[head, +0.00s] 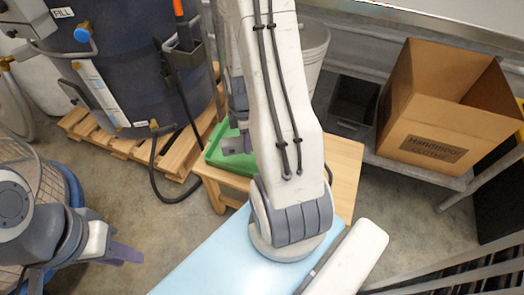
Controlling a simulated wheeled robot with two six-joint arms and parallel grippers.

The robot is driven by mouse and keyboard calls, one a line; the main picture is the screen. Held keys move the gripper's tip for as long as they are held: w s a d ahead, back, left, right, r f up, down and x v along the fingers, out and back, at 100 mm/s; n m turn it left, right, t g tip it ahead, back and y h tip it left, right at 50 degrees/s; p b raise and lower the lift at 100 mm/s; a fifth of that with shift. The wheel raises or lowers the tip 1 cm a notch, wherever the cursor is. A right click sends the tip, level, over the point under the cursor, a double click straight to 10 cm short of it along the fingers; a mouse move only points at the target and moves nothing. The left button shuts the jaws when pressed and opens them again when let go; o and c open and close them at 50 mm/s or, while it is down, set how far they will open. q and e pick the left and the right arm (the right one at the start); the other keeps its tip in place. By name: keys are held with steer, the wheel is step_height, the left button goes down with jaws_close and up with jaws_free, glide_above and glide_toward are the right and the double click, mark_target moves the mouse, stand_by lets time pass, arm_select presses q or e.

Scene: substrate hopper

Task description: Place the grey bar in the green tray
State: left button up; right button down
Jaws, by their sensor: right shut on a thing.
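The green tray (222,165) sits on a wooden stand in the middle, partly covered by my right arm. My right gripper (236,146) is over the tray, with a purple-grey finger showing beside the arm link. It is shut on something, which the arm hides. I cannot make out the grey bar; the held thing fits it. My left gripper (125,252) is at the lower left, away from the tray, above the floor. Its purple fingers show from the side, and I cannot tell whether they are apart.
A dark hopper drum (130,65) stands on a wooden pallet (95,137) at the upper left, with a black hose nearby. A cardboard box (430,140) is on a shelf at the right. A light blue surface (205,265) lies in front. Bare floor is at the left.

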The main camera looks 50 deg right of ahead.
steer(key=shift+s+d+n, duration=0.3)
steer(key=shift+s+n, duration=0.15)
steer(key=shift+s, duration=0.15)
steer(key=shift+s+d+n, duration=0.25)
steer(key=shift+s+n, duration=0.2)
steer(key=shift+s, duration=0.15)
steer(key=shift+s+d, duration=0.15)
steer(key=w+d+f+b, duration=0.1)
steer(key=w+f, duration=0.1)
steer(key=w, duration=0.1)
steer(key=w+d+f+b, duration=0.1)
steer(key=w+f, duration=0.1)
steer(key=w, duration=0.2)
steer(key=w+d+f+b, duration=0.1)
steer(key=w+d+f, duration=0.1)
steer(key=w+f, duration=0.1)
steer(key=shift+w+d+f+b, duration=0.1)
steer(key=shift+w+b, duration=0.25)
steer(key=shift+f+b, duration=0.8)
steer(key=shift+f, duration=1.05)
steer(key=shift+f, duration=0.15)
steer(key=shift+c, duration=2)
jaws_free()
